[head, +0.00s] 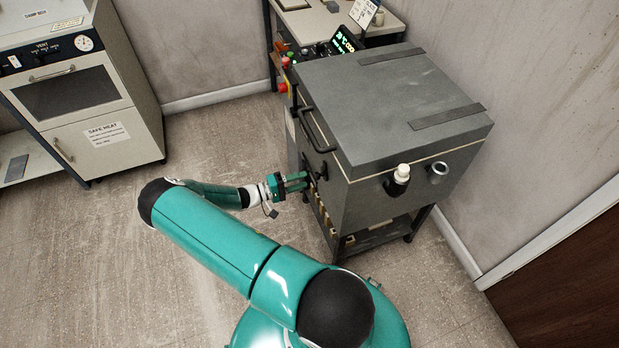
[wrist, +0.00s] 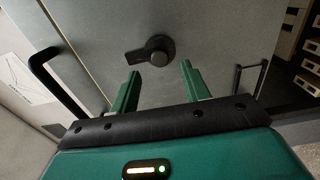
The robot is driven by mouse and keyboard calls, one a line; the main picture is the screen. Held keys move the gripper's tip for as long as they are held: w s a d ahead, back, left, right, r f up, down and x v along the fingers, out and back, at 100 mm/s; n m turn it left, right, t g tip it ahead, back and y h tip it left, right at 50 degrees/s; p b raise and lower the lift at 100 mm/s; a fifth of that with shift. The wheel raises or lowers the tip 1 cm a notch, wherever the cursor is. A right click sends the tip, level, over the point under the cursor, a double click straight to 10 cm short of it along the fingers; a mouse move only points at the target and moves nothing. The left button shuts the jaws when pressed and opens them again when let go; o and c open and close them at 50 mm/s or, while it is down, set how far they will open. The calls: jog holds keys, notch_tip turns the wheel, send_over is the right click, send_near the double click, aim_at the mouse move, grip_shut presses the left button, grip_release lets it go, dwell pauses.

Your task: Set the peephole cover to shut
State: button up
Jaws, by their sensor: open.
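A small black swivel piece with a round hub and a short tab, which looks like the peephole cover (wrist: 151,50), sits on the grey front of the kiln (wrist: 215,35). Its tab points left in the wrist view. No hole shows around it. My gripper (wrist: 160,75) is open, its two green fingers apart and empty, just short of the cover with the hub between and beyond the tips. In the head view my gripper (head: 303,181) is close to the front of the kiln (head: 400,95), and the cover is small and partly hidden there.
A black bar handle (wrist: 55,85) stands out left of my fingers, and a thinner black handle (wrist: 262,78) is on the right. A control box with a green display (head: 343,40) is at the kiln's far side. An oven cabinet (head: 80,90) stands left across clear floor.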

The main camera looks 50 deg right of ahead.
jog(key=v, duration=0.9)
jog(key=a+r+t+y, duration=0.2)
jog(key=a+r+y, duration=0.25)
jog(key=r, duration=0.45)
jog(key=a+r+n+t+y, duration=0.1)
jog(key=a+r+t+y, duration=0.3)
jog(key=r, duration=0.6)
jog(key=a+r+y, duration=0.3)
jog(key=a+r, duration=0.3)
jog(key=r, duration=0.3)
jog(key=s+a+r+n+t+y, duration=0.2)
jog(key=s+a+r+t, duration=0.2)
jog(key=s+r, duration=0.3)
jog(key=s+a+r+n+t+y, duration=0.2)
jog(key=s+a+r, duration=0.5)
jog(key=r, duration=0.4)
jog(key=n+t, duration=0.1)
jog(key=t, duration=0.1)
jog(key=shift+s+a+t, duration=0.2)
jog(key=shift+a+t, duration=0.1)
jog(key=shift+t, duration=0.1)
